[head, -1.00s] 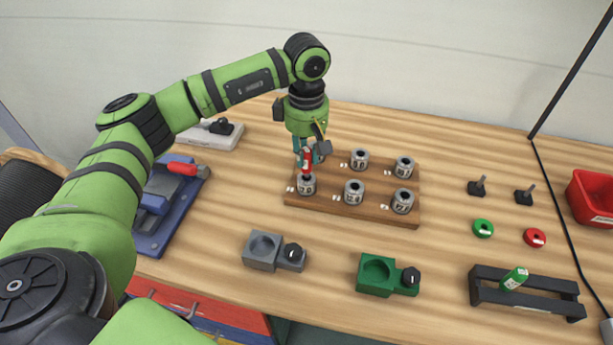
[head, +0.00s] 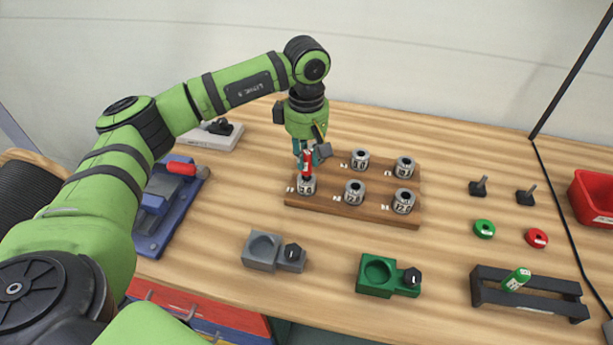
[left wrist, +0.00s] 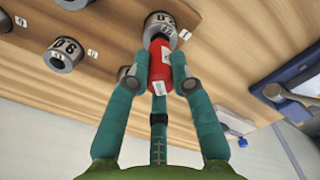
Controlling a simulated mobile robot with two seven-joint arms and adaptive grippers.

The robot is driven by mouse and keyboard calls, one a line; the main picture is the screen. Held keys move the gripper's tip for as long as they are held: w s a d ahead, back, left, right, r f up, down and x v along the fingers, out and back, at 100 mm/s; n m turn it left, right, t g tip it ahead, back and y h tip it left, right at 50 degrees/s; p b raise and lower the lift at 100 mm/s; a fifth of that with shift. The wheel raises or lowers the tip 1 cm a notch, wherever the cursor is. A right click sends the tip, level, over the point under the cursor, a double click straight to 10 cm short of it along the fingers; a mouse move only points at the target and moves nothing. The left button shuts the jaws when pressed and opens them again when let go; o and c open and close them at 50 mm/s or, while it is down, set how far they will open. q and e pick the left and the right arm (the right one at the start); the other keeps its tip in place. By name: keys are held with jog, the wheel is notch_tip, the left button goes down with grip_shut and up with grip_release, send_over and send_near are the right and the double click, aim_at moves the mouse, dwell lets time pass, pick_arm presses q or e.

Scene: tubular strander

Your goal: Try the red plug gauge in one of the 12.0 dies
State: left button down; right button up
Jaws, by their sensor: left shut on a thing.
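My left gripper (head: 307,155) is shut on the red plug gauge (head: 307,164), held upright. The gauge (left wrist: 158,65) also shows between the fingers in the left wrist view. Its dark lower end meets the top of the front-left die (head: 306,186) on the wooden board (head: 329,206); I cannot tell how far it is in the bore. This die (left wrist: 160,20) is partly hidden by the gauge, and its marking is hard to read. A front-right die (head: 403,202) appears marked 12.0. Several other grey dies stand in two rows. My right gripper is not in view.
A grey fixture (head: 261,252) and a green fixture (head: 375,276) stand in front. A green plug gauge (head: 516,279) rests on a black rack (head: 548,301). Green (head: 484,229) and red (head: 536,237) rings lie right. A blue vise (head: 155,210) stands left.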

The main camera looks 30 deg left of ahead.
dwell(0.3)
pick_arm(q)
jog(key=shift+r+p, duration=1.6)
jog(key=shift+r, duration=1.1)
